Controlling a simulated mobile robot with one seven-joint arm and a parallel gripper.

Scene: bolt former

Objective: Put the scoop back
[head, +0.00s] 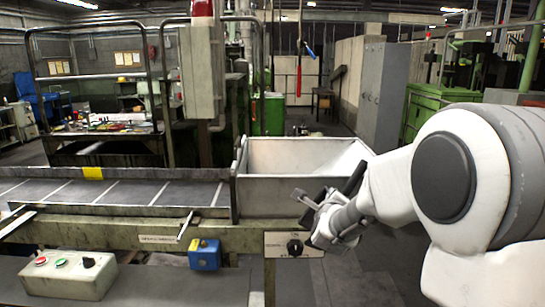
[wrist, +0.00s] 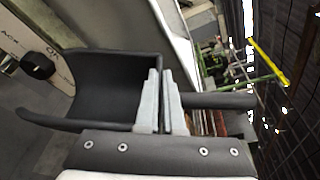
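A black scoop (wrist: 108,85) shows in the wrist view, with its curved bowl on the left and its straight handle (wrist: 220,101) running to the right. My gripper (wrist: 163,100) has its two pale fingers close together across the scoop where bowl meets handle, and it is shut on it. In the head view my gripper (head: 322,215) is at the front right of the large pale bin, beside its front wall. The scoop is small and dark there, and its outline is hard to separate from the gripper. I cannot make out a scoop holder.
The pale open bin (head: 300,160) stands at the right end of a conveyor (head: 130,193). A knob plate (head: 285,245) is on the machine front below the bin. A blue box (head: 205,255) and a button box (head: 62,274) are to the left. Grey floor lies below.

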